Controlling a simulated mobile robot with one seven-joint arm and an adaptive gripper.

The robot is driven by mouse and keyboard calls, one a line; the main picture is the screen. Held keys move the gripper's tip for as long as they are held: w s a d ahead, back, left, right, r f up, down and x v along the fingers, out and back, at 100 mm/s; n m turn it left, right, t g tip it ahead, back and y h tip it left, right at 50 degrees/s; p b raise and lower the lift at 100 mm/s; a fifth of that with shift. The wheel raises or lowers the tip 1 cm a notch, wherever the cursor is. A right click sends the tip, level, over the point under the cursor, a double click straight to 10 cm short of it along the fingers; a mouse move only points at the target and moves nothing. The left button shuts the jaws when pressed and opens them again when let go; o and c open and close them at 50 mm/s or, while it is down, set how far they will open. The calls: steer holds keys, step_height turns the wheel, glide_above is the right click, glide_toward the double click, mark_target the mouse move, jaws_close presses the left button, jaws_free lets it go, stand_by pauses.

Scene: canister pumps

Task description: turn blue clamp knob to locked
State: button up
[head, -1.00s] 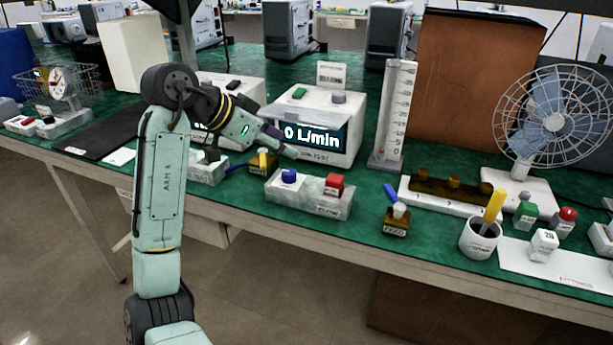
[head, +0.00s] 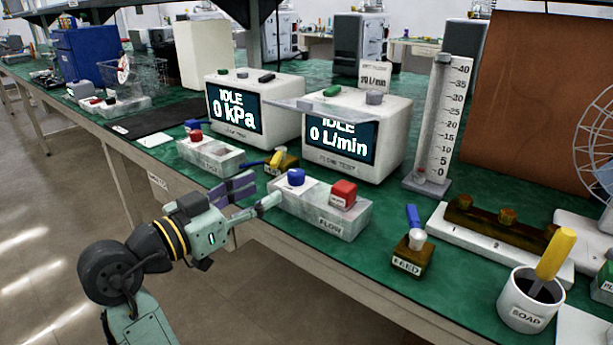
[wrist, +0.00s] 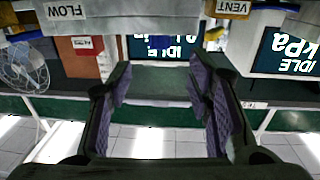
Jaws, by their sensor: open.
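A round blue knob (head: 296,177) stands on the left end of the grey FLOW block (head: 325,222), at the front edge of the green bench. A red button (head: 343,194) sits on the same block's right end. The knob's locked or unlocked setting cannot be read. My gripper (head: 250,195) is open and empty, just left of the FLOW block and by the bench's front edge. In the wrist view its two fingers (wrist: 160,90) stand wide apart with nothing between them. The FLOW block's label (wrist: 68,12) shows at upper left there.
A VENT piece with a blue lever (head: 282,160) stands behind the gripper. Left is another grey block (head: 210,155) with red and blue tops. Two IDLE displays (head: 240,108) stand behind. Right are a FEED piece (head: 412,260) and a SOAP cup (head: 530,305).

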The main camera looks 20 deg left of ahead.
mark_target(290, 175)
steer(key=p+x, duration=0.1)
steer(key=x, duration=0.9)
steer(key=shift+w, duration=0.1)
steer(key=shift+c, duration=0.2)
jaws_close()
